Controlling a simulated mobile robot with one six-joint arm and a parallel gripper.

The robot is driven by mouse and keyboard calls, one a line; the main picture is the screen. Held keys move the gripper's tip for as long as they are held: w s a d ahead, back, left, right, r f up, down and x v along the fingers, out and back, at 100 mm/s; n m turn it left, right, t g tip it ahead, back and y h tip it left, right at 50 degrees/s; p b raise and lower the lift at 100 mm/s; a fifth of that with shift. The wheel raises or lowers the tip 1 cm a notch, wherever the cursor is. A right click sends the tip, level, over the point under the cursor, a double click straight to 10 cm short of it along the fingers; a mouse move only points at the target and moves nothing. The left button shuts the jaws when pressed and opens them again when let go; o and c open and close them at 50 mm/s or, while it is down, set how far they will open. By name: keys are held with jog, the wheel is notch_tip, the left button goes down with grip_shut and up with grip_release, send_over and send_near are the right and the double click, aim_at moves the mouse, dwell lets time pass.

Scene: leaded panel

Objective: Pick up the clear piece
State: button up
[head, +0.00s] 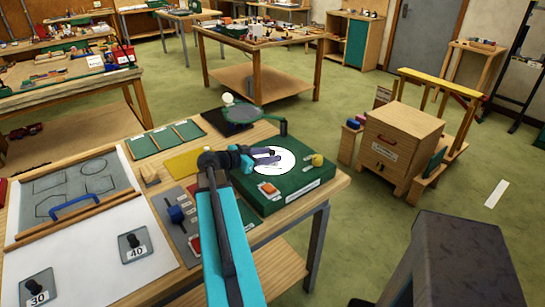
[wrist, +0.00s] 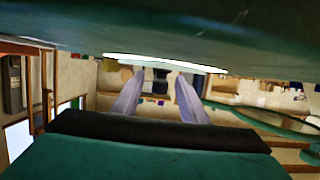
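My gripper (head: 272,157) is low over the white disc (head: 287,163) on top of the green box (head: 285,201), its fingers lying nearly level. In the wrist view the two purple-grey fingers (wrist: 159,82) stand apart, with no held thing visible between them. The white disc shows edge-on just beyond the fingertips (wrist: 165,63). I cannot make out a clear piece in either view; the fingers cover part of the disc.
A sloped board (head: 75,195) and numbered weights (head: 133,246) are at left. A wooden cabinet (head: 396,147) stands right.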

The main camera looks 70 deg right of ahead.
dwell(0.5)
jog(key=c, duration=0.9)
jog(key=shift+r, duration=0.15)
jog(key=shift+r+b, duration=1.45)
jog(key=shift+r, duration=3.4)
